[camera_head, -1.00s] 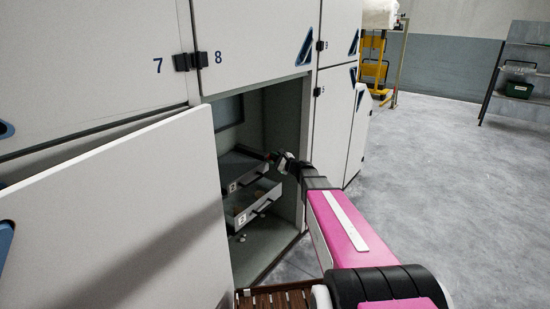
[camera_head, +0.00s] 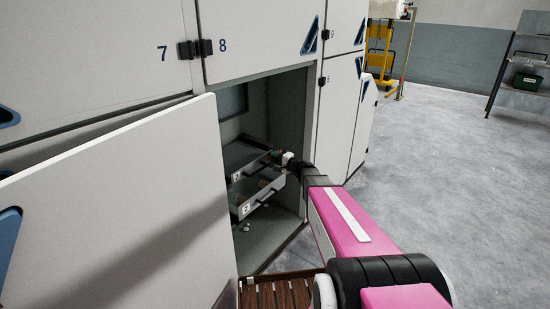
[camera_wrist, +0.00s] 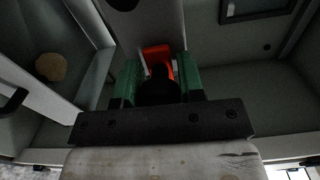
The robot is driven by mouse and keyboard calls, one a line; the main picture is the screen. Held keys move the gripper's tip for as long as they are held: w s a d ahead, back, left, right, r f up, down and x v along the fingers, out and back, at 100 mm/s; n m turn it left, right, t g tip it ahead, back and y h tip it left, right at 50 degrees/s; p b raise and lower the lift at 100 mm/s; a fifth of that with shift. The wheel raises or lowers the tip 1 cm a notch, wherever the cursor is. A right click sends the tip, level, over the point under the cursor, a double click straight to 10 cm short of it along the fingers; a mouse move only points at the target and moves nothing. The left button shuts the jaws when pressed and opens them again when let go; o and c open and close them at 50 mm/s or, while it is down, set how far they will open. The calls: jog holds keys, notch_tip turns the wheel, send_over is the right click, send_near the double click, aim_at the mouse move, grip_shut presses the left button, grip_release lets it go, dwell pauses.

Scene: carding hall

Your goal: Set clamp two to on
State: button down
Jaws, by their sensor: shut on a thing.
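A red-orange fitting (camera_wrist: 156,54), probably a clamp, shows in the wrist view on a pale grey bar (camera_wrist: 155,20). A black lever or knob (camera_wrist: 158,88) stands in front of it. My gripper (camera_wrist: 157,92) has green fingers on either side of this black piece and is shut on it. In the head view my gripper (camera_head: 282,159) reaches into the open compartment beside two drawers, small and dark there. The clamp's number and its on or off marking cannot be read.
An open white door (camera_head: 110,215) stands left of the compartment. The upper drawer (camera_head: 262,157) and lower drawer (camera_head: 262,196) carry labels too small to read surely. A brown round thing (camera_wrist: 51,67) lies in a tray. Open floor (camera_head: 450,180) lies to the right.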

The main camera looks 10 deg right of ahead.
jog(key=shift+f+n, duration=0.2)
jog(key=shift+n, duration=0.1)
dwell(0.4)
jog(key=c, duration=0.8)
grip_release()
jog(key=shift+o, duration=0.2)
jog(key=v, duration=1.1)
